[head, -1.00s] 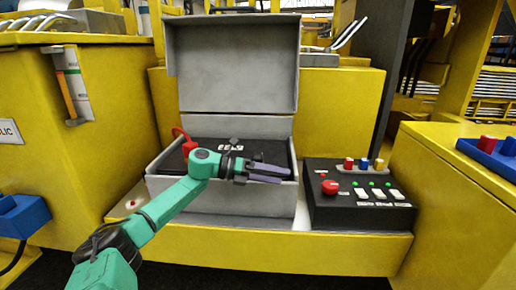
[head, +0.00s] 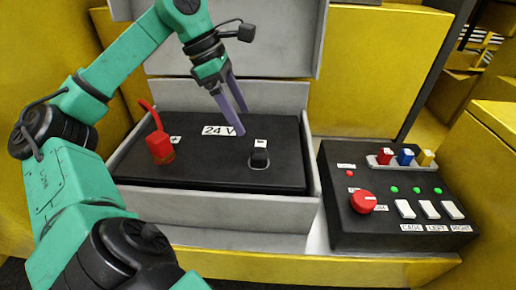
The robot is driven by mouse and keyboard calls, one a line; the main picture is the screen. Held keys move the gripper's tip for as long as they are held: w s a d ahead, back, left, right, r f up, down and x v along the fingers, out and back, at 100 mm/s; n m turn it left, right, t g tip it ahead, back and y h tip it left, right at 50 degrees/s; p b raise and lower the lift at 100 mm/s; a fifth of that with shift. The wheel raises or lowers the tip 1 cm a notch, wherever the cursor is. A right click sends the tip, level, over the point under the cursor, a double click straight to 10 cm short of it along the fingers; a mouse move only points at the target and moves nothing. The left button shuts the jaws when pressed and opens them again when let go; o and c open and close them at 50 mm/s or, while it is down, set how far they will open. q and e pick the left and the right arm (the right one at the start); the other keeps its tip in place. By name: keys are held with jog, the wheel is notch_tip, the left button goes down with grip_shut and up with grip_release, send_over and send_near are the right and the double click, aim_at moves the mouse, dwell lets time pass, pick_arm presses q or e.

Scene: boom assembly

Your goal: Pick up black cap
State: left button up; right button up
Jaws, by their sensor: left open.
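The black cap (head: 259,159) sits upright on the right part of the black battery top (head: 205,165), just below a small minus label. My left gripper (head: 240,120) comes down from above, its purple fingers pointing down and slightly right. The fingers are empty, and their tips are above and to the left of the cap, apart from it. The gap between the fingers looks narrow from this angle. My right gripper is not in view.
A red cap (head: 161,148) with a raised strap stands on the battery's left. The grey box (head: 220,212) surrounds the battery, its lid (head: 285,50) open behind. A black control box (head: 390,200) with a red button and switches stands to the right.

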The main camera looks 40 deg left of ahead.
pick_arm(q)
jog(key=b, duration=0.1)
send_over(258, 150)
jog(key=s, duration=0.2)
jog(key=f, duration=0.2)
jog(key=a+f, duration=0.1)
jog(key=f, duration=0.1)
jog(key=x, duration=0.2)
jog(key=b+x, duration=0.1)
jog(key=x, duration=0.1)
jog(key=a+b+x, duration=0.1)
jog(key=x, duration=0.1)
jog(key=shift+w+a, duration=0.1)
jog(key=shift+w, duration=0.3)
jog(key=shift+d+f, duration=0.25)
jog(key=shift+f, duration=0.1)
jog(key=shift+d, duration=0.15)
jog(key=shift+c, duration=1.2)
jog(key=c, duration=1)
grip_shut()
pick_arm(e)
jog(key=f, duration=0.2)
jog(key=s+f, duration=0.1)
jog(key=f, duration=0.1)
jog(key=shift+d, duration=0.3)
